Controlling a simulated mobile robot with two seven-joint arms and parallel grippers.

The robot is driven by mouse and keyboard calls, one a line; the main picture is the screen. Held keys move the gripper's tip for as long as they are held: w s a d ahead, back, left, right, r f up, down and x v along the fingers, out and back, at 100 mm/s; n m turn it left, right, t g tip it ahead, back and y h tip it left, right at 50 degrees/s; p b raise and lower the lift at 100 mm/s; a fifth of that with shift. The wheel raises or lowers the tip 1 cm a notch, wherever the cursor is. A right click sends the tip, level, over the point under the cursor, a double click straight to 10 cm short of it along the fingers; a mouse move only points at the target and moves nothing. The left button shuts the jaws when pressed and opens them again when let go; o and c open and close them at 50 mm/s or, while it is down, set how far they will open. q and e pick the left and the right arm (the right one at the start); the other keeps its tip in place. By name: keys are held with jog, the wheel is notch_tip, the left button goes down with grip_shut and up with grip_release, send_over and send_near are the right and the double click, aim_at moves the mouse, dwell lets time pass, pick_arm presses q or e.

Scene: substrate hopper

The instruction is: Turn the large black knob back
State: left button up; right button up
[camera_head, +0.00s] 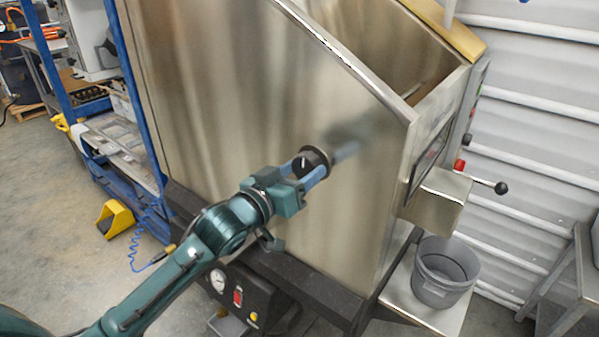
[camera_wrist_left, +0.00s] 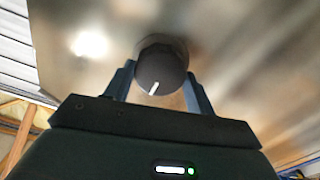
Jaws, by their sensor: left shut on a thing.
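The large black knob (camera_head: 315,157) sits on the steel side wall of the hopper (camera_head: 235,110). In the left wrist view the knob (camera_wrist_left: 161,66) is round, with a white pointer mark toward its lower left edge. My left gripper (camera_head: 311,168) is at the knob, with one blue finger on each side of it, shut on it. The fingers also show in the left wrist view (camera_wrist_left: 160,88). The right gripper is in neither view.
A dark panel with a gauge (camera_head: 217,280) and a red switch (camera_head: 238,298) lies below my left arm. A black-balled lever (camera_head: 500,188) sticks out at right above a grey bucket (camera_head: 443,272). A blue rack (camera_head: 130,100) and yellow pedal (camera_head: 115,218) stand at left.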

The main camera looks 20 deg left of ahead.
pick_arm(q)
jog(key=shift+c, duration=0.6)
jog(key=shift+r+n+p, duration=0.2)
jog(key=shift+n+p, duration=1.1)
jog(key=shift+p, duration=0.3)
jog(key=n+p, duration=0.3)
jog(key=shift+n+p, duration=0.3)
jog(key=shift+p, duration=0.1)
jog(key=shift+n+p, duration=0.85)
jog(key=shift+n, duration=0.25)
jog(key=shift+f+n+p, duration=0.15)
jog(key=shift+n+p, duration=0.35)
jog(key=shift+n, duration=0.6)
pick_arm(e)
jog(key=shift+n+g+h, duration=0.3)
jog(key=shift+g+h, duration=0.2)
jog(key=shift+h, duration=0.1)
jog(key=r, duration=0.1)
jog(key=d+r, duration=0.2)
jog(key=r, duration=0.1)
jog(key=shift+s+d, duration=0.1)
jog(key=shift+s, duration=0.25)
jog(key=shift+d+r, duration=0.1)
pick_arm(q)
jog(key=shift+f, duration=0.1)
jog(key=o, duration=1)
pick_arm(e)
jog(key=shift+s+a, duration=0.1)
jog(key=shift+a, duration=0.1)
